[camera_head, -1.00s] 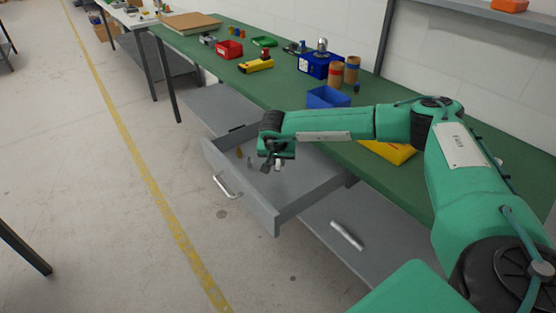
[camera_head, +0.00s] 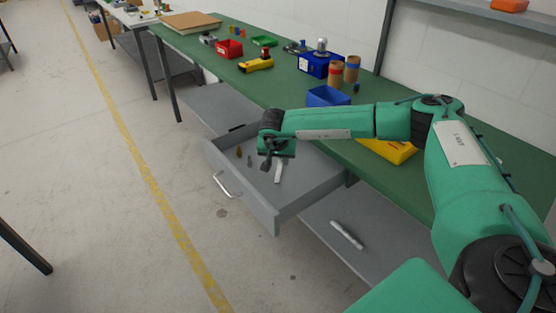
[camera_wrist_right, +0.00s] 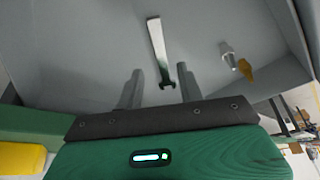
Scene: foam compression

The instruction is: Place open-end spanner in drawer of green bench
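The open-end spanner (camera_head: 279,172) is a light metal bar in the open grey drawer (camera_head: 315,190) of the green bench (camera_head: 285,90). In the right wrist view the spanner (camera_wrist_right: 157,43) appears to lie on the drawer floor, its forked end towards my gripper. My right gripper (camera_head: 270,160) is over the drawer, pointing down. In the wrist view its two fingers (camera_wrist_right: 159,75) stand apart, with the forked end showing between them and a gap on both sides. My left gripper is not in view.
A small grey piece (camera_head: 250,160) and a yellow-brown piece (camera_head: 239,152) are also in the drawer, left of the spanner. On the bench top are a blue bin (camera_head: 327,97), a red bin (camera_head: 229,49) and two brown cylinders (camera_head: 351,69). The floor before the drawer is clear.

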